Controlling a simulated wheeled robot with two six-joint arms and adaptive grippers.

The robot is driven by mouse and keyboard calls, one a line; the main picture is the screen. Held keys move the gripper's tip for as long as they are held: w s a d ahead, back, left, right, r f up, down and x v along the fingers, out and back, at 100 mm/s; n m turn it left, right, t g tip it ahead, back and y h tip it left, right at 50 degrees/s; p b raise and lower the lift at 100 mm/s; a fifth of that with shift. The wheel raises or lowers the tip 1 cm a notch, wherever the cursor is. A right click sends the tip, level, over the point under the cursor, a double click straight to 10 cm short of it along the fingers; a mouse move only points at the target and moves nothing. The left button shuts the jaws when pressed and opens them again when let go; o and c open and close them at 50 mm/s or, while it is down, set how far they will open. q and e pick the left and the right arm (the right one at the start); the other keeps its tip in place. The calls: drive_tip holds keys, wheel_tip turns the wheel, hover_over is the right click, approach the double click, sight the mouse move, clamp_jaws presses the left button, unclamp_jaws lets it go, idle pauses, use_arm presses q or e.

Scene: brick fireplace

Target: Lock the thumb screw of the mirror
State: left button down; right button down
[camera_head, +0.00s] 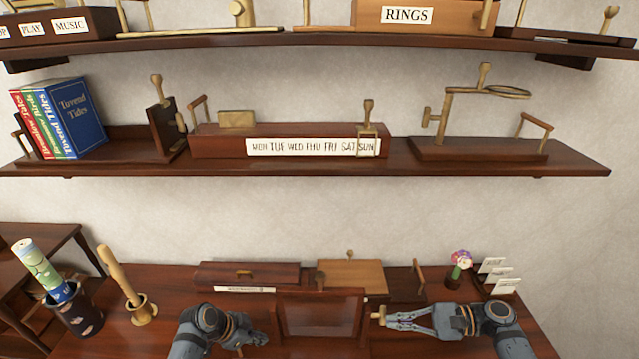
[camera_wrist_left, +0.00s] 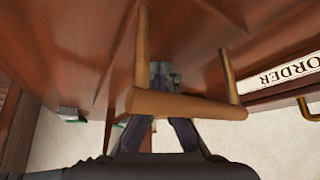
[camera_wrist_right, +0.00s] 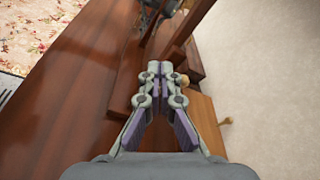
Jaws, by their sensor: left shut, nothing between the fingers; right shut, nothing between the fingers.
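The mirror (camera_head: 320,315) appears as a dark wooden frame around a dull pane, upright at the front middle of the lower table. A small brass knob (camera_head: 379,315), apparently its thumb screw, is at its right side. My right gripper (camera_head: 392,317) is shut and empty, with its tips at the knob; contact cannot be told. In the right wrist view brass (camera_wrist_right: 181,80) shows just beside the shut fingertips (camera_wrist_right: 154,70). My left gripper (camera_head: 262,338) is shut and empty, left of the frame. In the left wrist view a brass-coloured handle bar (camera_wrist_left: 190,105) crosses in front of its fingers.
A long wooden box (camera_head: 245,273) and a lighter box (camera_head: 350,275) stand behind the mirror. A flower holder (camera_head: 460,265) and cards (camera_head: 498,275) are at right. A mortar (camera_head: 143,312) and a dark cup (camera_head: 75,315) are at left. Loaded shelves (camera_head: 400,158) hang above.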

drive_tip(key=shift+w+r, duration=0.25)
drive_tip(key=shift+w, duration=0.1)
idle(0.6)
drive_tip(key=shift+w+r, duration=0.3)
drive_tip(key=shift+w, duration=0.4)
drive_tip(key=shift+w, duration=0.1)
drive_tip(key=shift+r, duration=0.15)
drive_tip(key=d, duration=0.6)
drive_tip(key=shift+r, duration=0.25)
